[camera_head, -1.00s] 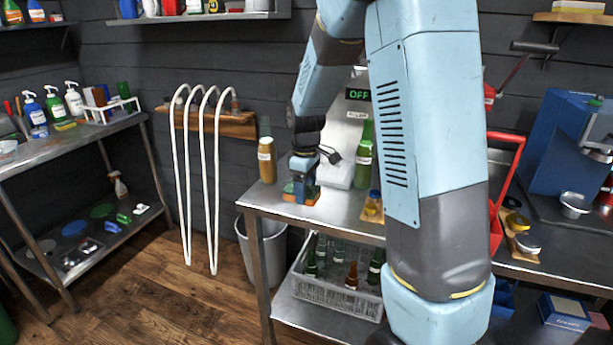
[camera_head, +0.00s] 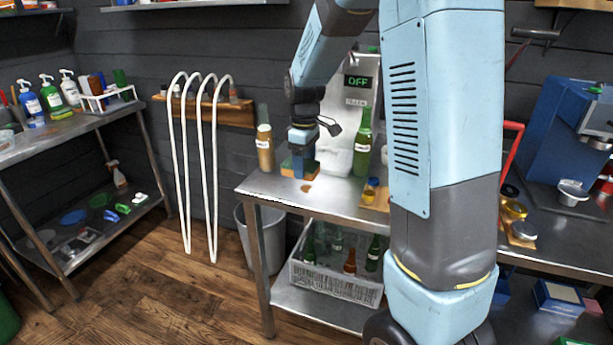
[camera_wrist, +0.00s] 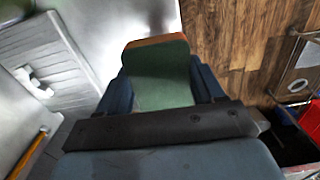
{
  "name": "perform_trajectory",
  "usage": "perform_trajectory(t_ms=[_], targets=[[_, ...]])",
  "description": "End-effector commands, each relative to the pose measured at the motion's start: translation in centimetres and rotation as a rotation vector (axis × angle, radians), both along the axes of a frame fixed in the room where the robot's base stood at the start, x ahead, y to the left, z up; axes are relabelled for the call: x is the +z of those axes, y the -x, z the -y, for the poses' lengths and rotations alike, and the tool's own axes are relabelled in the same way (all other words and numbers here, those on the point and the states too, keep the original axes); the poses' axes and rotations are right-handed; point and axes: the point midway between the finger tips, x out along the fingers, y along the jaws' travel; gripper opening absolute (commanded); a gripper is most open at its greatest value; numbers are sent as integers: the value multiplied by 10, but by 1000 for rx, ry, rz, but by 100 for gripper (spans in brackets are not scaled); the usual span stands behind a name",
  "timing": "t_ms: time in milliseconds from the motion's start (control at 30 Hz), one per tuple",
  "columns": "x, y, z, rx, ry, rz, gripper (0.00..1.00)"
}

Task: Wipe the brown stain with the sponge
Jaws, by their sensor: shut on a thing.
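The sponge (camera_head: 287,171), orange with a green side, is held in my gripper (camera_head: 300,164) over the left part of the steel table. In the wrist view the sponge's green face (camera_wrist: 162,80) and orange edge sit between the blue fingers. A small brown stain (camera_head: 306,188) shows on the tabletop, just in front of the sponge and slightly right of its middle. The sponge is low, at or just above the tabletop; I cannot tell whether it touches. The stain cannot be made out in the wrist view.
A brown bottle (camera_head: 264,147) stands left of my gripper and a green bottle (camera_head: 362,146) right of it. A bottle crate (camera_head: 335,284) is on the lower shelf. The table's front left is clear.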

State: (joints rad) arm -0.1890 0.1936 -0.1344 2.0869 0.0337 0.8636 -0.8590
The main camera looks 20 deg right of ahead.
Motion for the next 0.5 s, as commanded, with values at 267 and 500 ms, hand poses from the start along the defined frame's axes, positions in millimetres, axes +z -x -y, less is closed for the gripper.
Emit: perform_trajectory(t_ms=[267, 500], targets=[[-2, 0, -3, 4, -1, -2, 39], [-4, 0, -4, 10, 0, -1, 39]])
